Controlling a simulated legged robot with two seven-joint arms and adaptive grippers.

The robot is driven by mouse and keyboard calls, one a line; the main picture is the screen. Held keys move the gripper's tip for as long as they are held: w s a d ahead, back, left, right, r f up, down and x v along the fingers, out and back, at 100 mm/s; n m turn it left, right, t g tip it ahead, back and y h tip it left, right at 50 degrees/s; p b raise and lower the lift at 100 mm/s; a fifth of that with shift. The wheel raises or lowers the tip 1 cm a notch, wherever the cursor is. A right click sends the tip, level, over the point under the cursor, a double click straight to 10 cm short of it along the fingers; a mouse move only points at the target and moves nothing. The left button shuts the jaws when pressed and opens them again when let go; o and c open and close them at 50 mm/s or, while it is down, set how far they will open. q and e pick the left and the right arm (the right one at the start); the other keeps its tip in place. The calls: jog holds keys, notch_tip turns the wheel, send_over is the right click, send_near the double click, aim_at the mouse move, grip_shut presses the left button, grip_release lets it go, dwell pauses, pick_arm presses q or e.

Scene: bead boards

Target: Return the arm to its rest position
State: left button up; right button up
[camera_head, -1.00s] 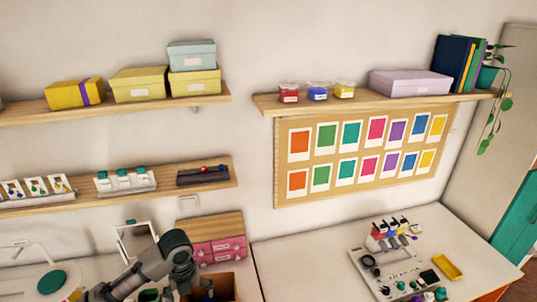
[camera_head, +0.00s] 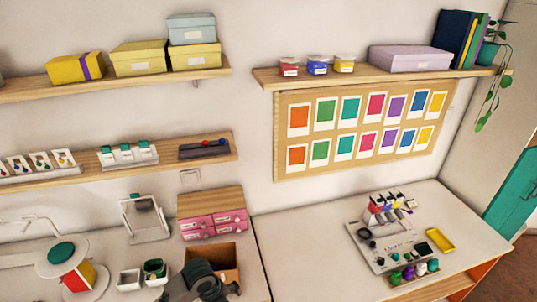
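My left arm shows at the bottom edge, in front of the brown open box (camera_head: 226,258). Its dark end, with my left gripper (camera_head: 218,291), is partly cut off by the frame, and I cannot make out the fingers or whether it holds anything. My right gripper is not in view.
A pink drawer box (camera_head: 213,224), a small framed stand (camera_head: 146,219) and white cups (camera_head: 129,280) stand on the left table. A board with beads and tools (camera_head: 386,241) and a yellow tray (camera_head: 440,241) lie on the right table (camera_head: 300,250), whose left part is clear.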

pick_arm(q)
jog(key=s+d+f+n+t+h, duration=0.2)
jog(key=s+f+n, duration=0.6)
jog(key=n, duration=0.4)
jog(key=s+a+f+n+y, duration=0.45)
jog(key=s+a+n, duration=0.55)
jog(key=s+n, duration=0.3)
notch_tip(320, 180, down, 30)
jog(key=b, duration=0.5)
jog(key=s+a+f+g+b, duration=0.2)
jog(key=s+a+f+b, duration=0.1)
jog(key=s+f, duration=1.5)
notch_tip(320, 180, down, 5)
jog(key=shift+s+r+b, duration=0.2)
jog(key=shift+s+b, duration=0.15)
jog(key=shift+b, duration=0.4)
